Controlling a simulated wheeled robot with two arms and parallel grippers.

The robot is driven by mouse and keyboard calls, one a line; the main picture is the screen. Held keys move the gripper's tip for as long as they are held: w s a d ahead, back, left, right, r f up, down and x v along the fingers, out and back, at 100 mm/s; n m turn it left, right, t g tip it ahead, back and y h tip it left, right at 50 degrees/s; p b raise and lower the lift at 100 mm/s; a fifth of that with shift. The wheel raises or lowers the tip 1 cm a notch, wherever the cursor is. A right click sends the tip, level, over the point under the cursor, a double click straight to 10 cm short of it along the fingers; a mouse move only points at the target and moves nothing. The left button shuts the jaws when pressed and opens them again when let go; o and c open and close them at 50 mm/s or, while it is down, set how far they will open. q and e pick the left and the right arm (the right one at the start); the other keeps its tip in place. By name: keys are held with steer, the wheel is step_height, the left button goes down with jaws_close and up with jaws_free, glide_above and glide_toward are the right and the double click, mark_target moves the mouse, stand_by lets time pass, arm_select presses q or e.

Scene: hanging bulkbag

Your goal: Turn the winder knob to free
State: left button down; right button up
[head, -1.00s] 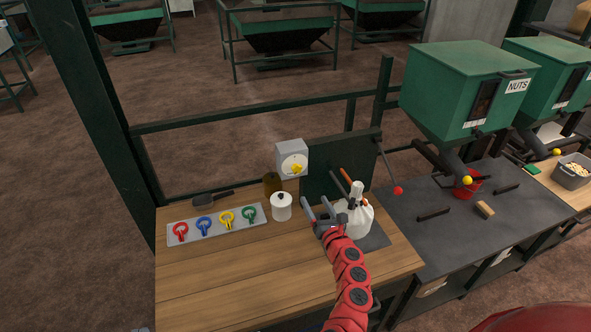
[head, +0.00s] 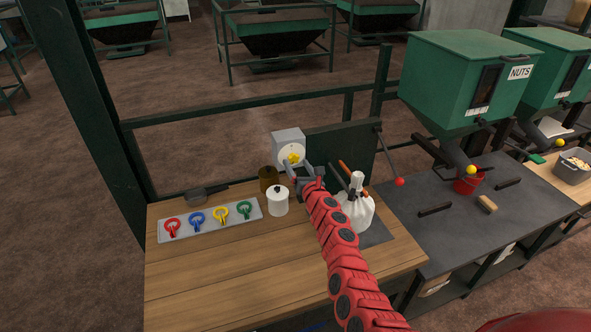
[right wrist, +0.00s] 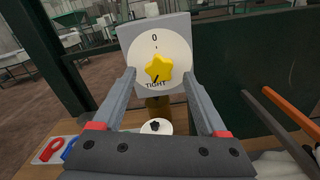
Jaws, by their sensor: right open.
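The winder knob (head: 293,158) is a yellow star-shaped knob on a white round dial (right wrist: 181,50) on a grey box (head: 288,137) at the back of the wooden bench. In the right wrist view the knob (right wrist: 159,69) has a black pointer mark toward the word TIGHT at the dial's bottom; a 0 stands at the top. My right gripper (head: 296,167) is open in front of the dial. Its fingers (right wrist: 171,78) stand on either side of the knob in the wrist view, with no clear contact. My left gripper is not in view.
A white jar (head: 278,203) and a brown jar (head: 268,178) stand below the dial. A tray (head: 212,220) of coloured rings lies to the left. A tied white bag (head: 357,210) and a dark panel (head: 345,150) are to the right. The bench front is clear.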

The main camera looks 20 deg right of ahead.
steer(key=shift+w+a+f+b, duration=0.15)
steer(key=shift+w+b, duration=0.15)
steer(key=shift+w, duration=0.15)
steer(key=shift+w+r+b, duration=0.3)
steer(key=shift+w, duration=0.25)
jaws_close()
